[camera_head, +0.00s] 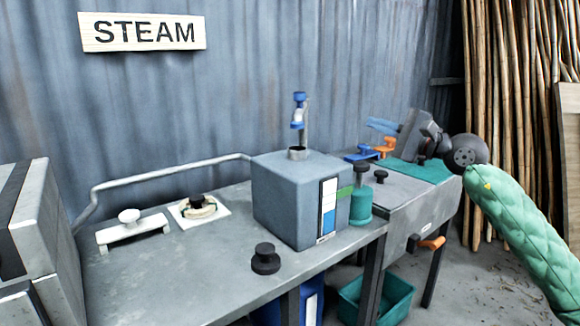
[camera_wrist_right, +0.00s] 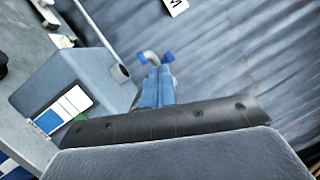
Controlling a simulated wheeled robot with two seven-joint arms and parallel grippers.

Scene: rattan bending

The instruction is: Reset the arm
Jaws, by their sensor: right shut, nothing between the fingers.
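My right gripper (camera_head: 373,123) is at the end of the green-sleeved arm that comes in from the right. It is raised over the right part of the bench, to the right of the grey steam box. Its blue fingers are together and hold nothing. They also show in the right wrist view (camera_wrist_right: 158,85), pointing up the picture, with the grey box (camera_wrist_right: 85,85) to their left. My left gripper is in neither view.
The grey box (camera_head: 285,195) with a blue-handled valve (camera_head: 299,108) stands on the metal bench (camera_head: 165,275). A teal cylinder (camera_head: 360,205), blue clamp (camera_head: 362,155) and orange clamp (camera_head: 384,147) are nearby. Rattan poles (camera_head: 510,100) lean at the right.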

